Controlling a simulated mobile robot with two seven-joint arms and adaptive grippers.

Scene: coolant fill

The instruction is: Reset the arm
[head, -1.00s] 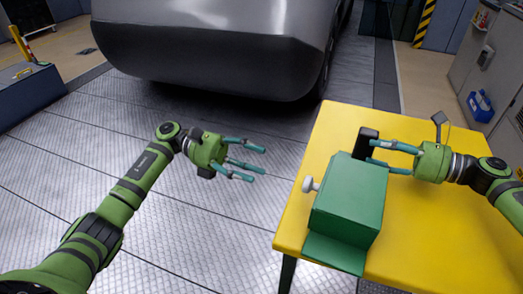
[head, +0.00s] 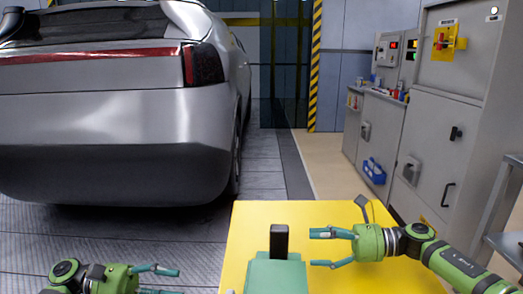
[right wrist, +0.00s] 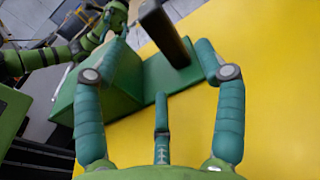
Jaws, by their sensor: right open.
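My right gripper (head: 315,248) is open and empty over the yellow table. Its fingers point left, toward the black upright post (head: 279,240) at the green box (head: 274,276), with a gap between them. In the right wrist view, the open fingers (right wrist: 162,50) spread on both sides of the view, and the black post (right wrist: 163,32) stands ahead between the fingertips. The green box (right wrist: 105,95) lies behind the left finger. My left gripper (head: 165,280) is at the bottom left of the head view, left of the table, with its fingers apart and empty; the lower edge cuts it off.
The yellow table (head: 245,225) has bare top around the box. A silver car (head: 110,120) stands behind at left. Grey cabinets (head: 440,130) line the right side, with a blue bin (head: 374,171) on one. The floor between car and cabinets is clear.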

